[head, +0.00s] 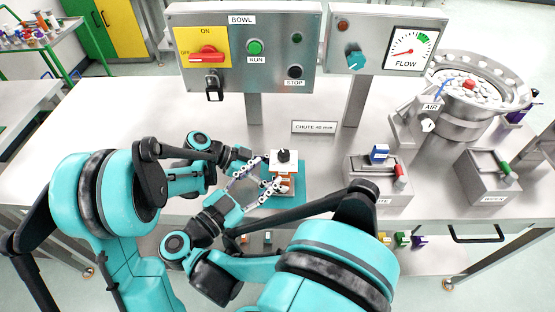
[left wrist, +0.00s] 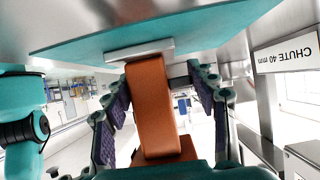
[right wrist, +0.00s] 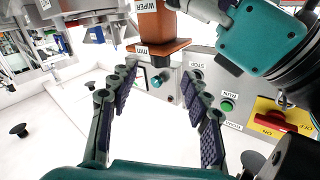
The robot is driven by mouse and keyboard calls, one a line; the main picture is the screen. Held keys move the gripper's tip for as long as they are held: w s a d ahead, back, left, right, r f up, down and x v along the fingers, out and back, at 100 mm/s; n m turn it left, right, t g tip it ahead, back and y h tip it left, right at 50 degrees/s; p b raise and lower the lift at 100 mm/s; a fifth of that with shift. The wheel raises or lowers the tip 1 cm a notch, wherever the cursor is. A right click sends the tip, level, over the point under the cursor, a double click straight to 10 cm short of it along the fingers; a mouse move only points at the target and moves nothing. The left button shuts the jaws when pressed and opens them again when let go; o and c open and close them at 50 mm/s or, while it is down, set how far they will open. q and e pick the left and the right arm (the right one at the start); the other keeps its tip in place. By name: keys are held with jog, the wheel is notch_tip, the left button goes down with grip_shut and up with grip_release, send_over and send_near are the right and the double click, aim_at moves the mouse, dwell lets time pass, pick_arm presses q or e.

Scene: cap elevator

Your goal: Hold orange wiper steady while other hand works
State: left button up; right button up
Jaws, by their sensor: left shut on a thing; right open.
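The orange wiper (head: 287,183) stands on a teal mat (head: 297,202), with a pale top piece and a black knob (head: 283,155) above it. My left gripper (head: 262,164) reaches it from the left. In the left wrist view the orange wiper (left wrist: 153,110) sits between the fingers of my left gripper (left wrist: 160,75), which is shut on it. My right gripper (head: 274,188) is in front of the wiper at its lower left. In the right wrist view the wiper (right wrist: 160,27) is beyond the open, empty fingers of my right gripper (right wrist: 160,76).
The BOWL control box (head: 222,75) and FLOW box (head: 375,60) stand behind. A CHUTE sign (head: 314,127) is behind the mat. A grey station with a blue block (head: 379,153), another station (head: 487,178) and a metal bowl feeder (head: 465,115) are to the right. The table's left is clear.

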jog(key=m+y, duration=0.1)
jog(key=m, duration=0.3)
jog(key=m+t+y, duration=0.3)
jog(key=m+y, duration=0.3)
jog(key=m, duration=1.8)
send_near(282, 160)
jog(key=x, duration=1.1)
jog(key=shift+w+f, duration=0.1)
jog(key=shift+w, duration=0.15)
jog(key=shift+h, duration=0.3)
grip_shut()
